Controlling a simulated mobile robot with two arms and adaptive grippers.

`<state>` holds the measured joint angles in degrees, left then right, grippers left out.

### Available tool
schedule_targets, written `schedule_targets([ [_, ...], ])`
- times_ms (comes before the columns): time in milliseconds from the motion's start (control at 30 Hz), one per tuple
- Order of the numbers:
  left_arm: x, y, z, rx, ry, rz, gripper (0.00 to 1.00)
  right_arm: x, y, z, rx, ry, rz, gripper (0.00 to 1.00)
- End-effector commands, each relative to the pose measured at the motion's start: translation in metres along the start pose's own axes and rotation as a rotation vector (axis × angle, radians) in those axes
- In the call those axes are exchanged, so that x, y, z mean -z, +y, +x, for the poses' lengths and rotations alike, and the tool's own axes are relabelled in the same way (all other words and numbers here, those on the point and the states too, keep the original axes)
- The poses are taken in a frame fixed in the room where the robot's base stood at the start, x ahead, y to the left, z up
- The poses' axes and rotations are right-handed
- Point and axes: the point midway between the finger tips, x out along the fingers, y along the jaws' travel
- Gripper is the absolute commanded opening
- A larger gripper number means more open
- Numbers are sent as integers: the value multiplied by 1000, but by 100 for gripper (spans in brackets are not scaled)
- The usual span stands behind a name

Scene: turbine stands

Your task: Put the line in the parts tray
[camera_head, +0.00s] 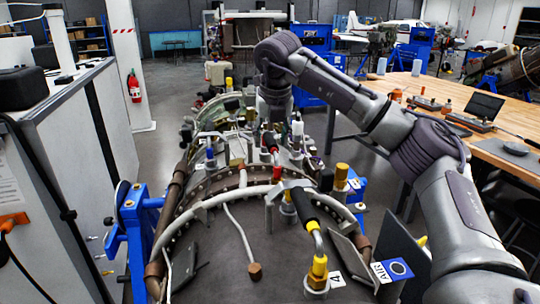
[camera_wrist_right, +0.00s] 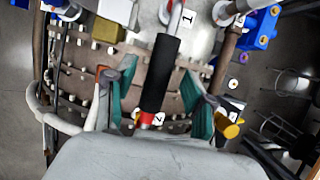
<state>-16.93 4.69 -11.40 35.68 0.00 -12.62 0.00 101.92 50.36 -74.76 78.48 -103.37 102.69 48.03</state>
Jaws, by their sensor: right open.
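Another black-sleeved line (camera_head: 304,208) with a yellow fitting stands nearer, by a "4" label. I cannot identify the parts tray. My left gripper is not in view.
The turbine casing (camera_head: 240,195) carries many fittings and pipes around the line. Blue stand brackets (camera_head: 135,225) flank it. A wooden bench (camera_head: 445,92) with a laptop stands at right, a grey cabinet (camera_head: 75,130) at left. Open floor (camera_head: 175,90) lies behind.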

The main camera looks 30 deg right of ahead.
Motion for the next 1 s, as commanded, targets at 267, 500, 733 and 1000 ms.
schedule_targets([
  [267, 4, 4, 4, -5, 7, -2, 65, 0, 0, 10, -1, -1, 0, 54],
  [500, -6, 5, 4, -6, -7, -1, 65, 0, 0, 10, -1, -1, 0, 54],
  [733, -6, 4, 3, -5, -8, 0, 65, 0, 1, 10, -1, -1, 0, 54],
  [1000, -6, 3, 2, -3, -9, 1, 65, 0, 0, 10, -1, -1, 0, 41],
])
